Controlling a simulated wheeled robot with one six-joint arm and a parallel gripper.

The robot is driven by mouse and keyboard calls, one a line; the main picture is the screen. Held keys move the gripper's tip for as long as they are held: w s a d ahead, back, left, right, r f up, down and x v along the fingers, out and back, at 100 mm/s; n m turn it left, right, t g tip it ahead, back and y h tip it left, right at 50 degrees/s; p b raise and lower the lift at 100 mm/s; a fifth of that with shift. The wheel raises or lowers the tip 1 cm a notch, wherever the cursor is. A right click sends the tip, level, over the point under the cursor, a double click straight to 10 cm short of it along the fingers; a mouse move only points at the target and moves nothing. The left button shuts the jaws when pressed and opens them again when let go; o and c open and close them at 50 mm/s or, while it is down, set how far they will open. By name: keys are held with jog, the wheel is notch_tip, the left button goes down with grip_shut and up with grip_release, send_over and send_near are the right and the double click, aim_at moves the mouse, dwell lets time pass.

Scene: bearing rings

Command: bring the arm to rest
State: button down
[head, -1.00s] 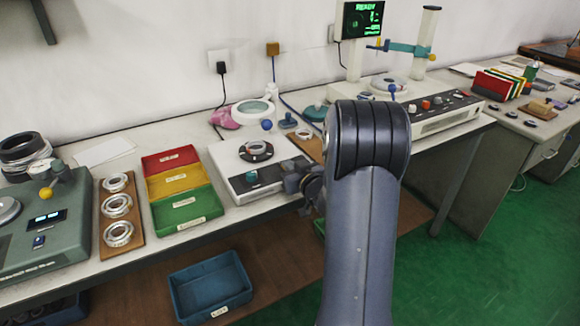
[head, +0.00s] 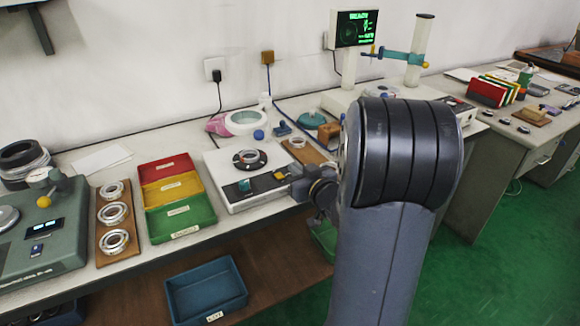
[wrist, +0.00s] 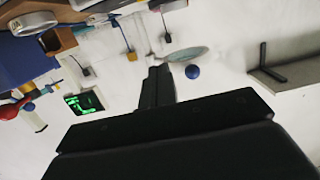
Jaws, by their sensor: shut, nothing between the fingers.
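My arm rises in the front right of the head view, its thick grey upper link and dark ribbed elbow covering part of the bench. In the wrist view my gripper (wrist: 157,85) is shut, its dark fingers together with nothing between them. The wrist end shows in the head view beside the right edge of a white bench device (head: 228,164); the fingers are hard to make out there. Several other rings lie on a wooden board (head: 103,251) at the left.
Red, yellow and green bins (head: 180,229) stand left of the device. A blue bin (head: 205,290) is below the bench. The wrist view shows wall, monitor (wrist: 85,103) and a blue ball (wrist: 192,71).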

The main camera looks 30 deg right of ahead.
jog(key=shift+s+r, duration=0.1)
jog(key=shift+s, duration=0.2)
jog(key=shift+w, duration=0.15)
